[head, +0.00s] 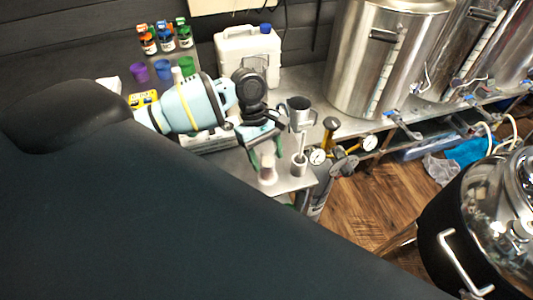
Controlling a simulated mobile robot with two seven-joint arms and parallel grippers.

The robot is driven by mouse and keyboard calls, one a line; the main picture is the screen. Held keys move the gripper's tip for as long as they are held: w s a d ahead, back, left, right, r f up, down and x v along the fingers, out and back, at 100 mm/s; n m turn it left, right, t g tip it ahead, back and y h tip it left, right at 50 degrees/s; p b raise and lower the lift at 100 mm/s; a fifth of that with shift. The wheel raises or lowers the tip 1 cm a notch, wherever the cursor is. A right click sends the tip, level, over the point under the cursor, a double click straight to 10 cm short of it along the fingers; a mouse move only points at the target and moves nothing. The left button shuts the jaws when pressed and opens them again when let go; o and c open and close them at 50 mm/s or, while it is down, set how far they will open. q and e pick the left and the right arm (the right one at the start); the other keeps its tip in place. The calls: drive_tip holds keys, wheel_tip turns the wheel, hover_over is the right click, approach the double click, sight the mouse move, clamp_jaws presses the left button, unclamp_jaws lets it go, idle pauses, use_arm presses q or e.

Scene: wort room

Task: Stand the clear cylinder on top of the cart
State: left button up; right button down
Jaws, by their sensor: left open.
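A small, pale, see-through cylinder (267,170) with a pinkish tint stands upright on a metal top near its front corner. It looks like the clear cylinder, though it is small and blurred. My left gripper (266,155) is open, with its green-tipped fingers just above and around the upper part of the cylinder. I cannot tell whether they touch it. The metal top (298,185) may be the cart's; most of its near side is hidden behind my dark body. My right gripper is not in view.
A steel jug (299,113) and a narrow steel cup with a rod (299,166) stand just right of the gripper. Gauges (318,156) are beyond the corner. A white canister (248,55), small bottles (167,40) and steel kettles (385,60) stand behind. Wood floor (375,200) lies right.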

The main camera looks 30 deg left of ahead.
use_arm(q)
drive_tip(key=shift+r, duration=0.1)
drive_tip(key=v, duration=1.2)
drive_tip(key=shift+p, duration=0.3)
drive_tip(key=shift+a, duration=0.1)
idle(0.8)
